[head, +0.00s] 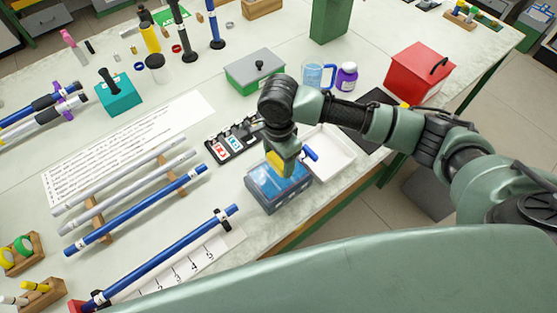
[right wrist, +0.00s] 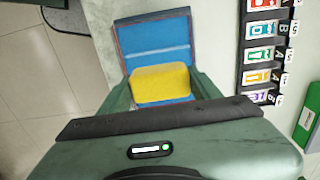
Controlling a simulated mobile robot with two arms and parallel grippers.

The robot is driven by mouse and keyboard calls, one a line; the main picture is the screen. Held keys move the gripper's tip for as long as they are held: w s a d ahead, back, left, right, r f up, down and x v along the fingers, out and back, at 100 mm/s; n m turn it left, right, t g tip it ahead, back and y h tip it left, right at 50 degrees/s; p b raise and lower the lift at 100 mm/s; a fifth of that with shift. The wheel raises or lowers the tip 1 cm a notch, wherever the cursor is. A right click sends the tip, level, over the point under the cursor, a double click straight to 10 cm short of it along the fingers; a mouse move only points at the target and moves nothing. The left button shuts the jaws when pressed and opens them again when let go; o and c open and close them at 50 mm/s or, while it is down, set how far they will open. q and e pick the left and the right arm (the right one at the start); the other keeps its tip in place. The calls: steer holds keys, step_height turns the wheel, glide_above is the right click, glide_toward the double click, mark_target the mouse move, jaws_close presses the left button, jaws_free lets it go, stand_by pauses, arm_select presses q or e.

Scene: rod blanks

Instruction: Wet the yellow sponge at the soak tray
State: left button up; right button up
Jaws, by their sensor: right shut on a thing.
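The yellow sponge (head: 273,161) is held in my right gripper (head: 282,160), which points down over the soak tray (head: 280,196). The tray is a small grey-blue box with a blue inside. In the right wrist view the sponge (right wrist: 160,84) sits between the two fingers of the right gripper (right wrist: 162,92), with the blue inside of the tray (right wrist: 155,40) behind it. The sponge is over or at the tray's top; I cannot tell whether it touches the blue. My left gripper is not in view.
A white tray (head: 337,163) with a blue-handled item stands right beside the soak tray. A black rack of labelled cards (head: 234,140) lies to its left. A blue rod (head: 170,250) lies at the front left. A green box (head: 254,72) and a red box (head: 419,72) stand behind.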

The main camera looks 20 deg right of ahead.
mark_target(278, 159)
steer(key=shift+f, duration=0.8)
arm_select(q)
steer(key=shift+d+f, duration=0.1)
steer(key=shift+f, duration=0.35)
arm_select(e)
steer(key=shift+f, duration=1.6)
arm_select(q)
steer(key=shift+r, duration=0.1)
arm_select(e)
steer(key=shift+r, duration=0.1)
